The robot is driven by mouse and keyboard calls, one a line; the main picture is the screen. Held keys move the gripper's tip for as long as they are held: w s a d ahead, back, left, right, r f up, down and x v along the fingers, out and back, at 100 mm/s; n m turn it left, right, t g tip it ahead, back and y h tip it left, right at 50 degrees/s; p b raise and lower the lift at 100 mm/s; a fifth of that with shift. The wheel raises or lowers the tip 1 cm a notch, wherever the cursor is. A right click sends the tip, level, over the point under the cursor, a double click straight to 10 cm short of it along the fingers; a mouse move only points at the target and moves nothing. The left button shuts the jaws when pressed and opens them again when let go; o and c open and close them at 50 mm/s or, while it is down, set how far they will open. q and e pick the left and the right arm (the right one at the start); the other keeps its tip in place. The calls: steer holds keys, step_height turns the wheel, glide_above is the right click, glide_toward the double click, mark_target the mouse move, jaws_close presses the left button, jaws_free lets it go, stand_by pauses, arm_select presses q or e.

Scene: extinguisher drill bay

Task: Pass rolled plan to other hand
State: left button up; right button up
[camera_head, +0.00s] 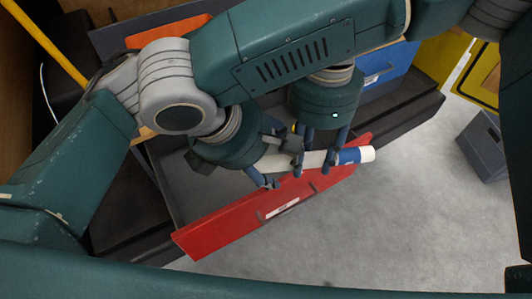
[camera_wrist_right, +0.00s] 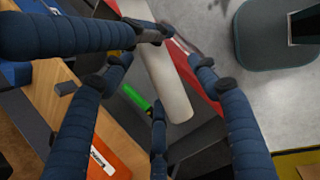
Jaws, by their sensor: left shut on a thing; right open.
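In the right wrist view the plain white end of the rolled plan (camera_wrist_right: 166,85) lies between the spread blue fingers of my right gripper (camera_wrist_right: 160,95). Finger contact on that side cannot be told.
The red drawer front (camera_head: 225,222) stands just below the hands. A green cylinder (camera_wrist_right: 138,97) shows below in the wrist view. An orange front (camera_head: 168,32) and a blue front (camera_head: 385,72) are behind. A grey box (camera_head: 484,150) is at right. Grey floor (camera_head: 400,220) is clear.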

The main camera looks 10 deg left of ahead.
steer(key=shift+c, duration=0.5)
steer(key=shift+s, duration=0.1)
steer(key=c, duration=1.2)
arm_select(q)
steer(key=o, duration=1.2)
